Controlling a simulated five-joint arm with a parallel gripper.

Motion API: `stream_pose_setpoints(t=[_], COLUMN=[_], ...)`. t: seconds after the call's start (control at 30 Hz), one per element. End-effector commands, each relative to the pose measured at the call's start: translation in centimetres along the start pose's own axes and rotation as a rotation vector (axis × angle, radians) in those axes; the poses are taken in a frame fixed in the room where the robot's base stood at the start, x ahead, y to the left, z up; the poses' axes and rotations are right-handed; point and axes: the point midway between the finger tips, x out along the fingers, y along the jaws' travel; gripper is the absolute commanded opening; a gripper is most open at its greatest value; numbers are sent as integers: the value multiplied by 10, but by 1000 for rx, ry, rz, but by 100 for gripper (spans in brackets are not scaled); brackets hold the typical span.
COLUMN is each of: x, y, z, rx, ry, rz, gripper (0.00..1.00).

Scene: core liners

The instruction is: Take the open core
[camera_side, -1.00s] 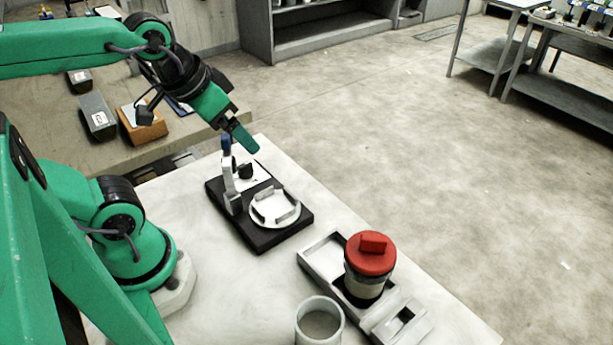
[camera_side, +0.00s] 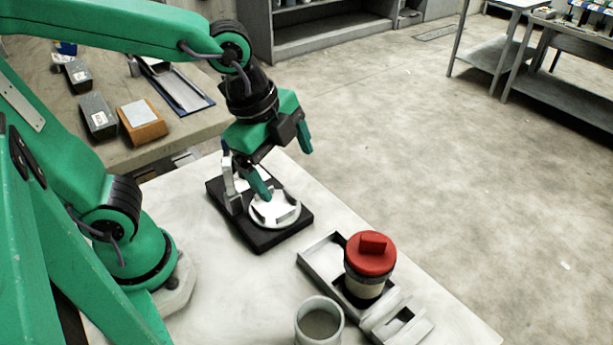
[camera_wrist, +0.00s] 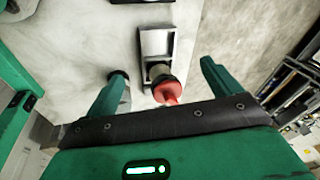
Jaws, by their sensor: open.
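A grey open-topped cylinder (camera_side: 319,322), the likely open core, stands at the near edge of the side view. A red-capped cylinder (camera_side: 370,254) stands upright in a grey tray. My gripper (camera_side: 283,164) is open and empty, with its fingers apart above the black stand (camera_side: 262,236) and its white ring (camera_side: 284,217). It touches neither cylinder. The wrist view shows the red cap (camera_wrist: 167,90) between the fingers in the picture, farther off. The grey cylinder there is partly hidden by the left finger.
The grey tray (camera_side: 321,262) lies on the white table (camera_side: 240,290), with a small grey block (camera_side: 405,328) at its near end. A side bench (camera_side: 160,145) at the back left holds an orange-brown block (camera_side: 143,123) and grey boxes.

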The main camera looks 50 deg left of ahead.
Motion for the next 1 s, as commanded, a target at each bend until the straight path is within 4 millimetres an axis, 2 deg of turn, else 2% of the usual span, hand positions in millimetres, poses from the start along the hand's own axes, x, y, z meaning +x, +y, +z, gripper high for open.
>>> stream_pose_setpoints(t=[0.1,0.37,0.6,0.8,1.0], x=[10,32,53,69,79], y=[9,36,72,106,130], z=[-23,-69,-108,-134,-148], rx=[252,794,1296,1686,1930], ry=[-3,10,42,80,112], rz=[47,138,220,283,321], gripper=[90,90,90,90,90])
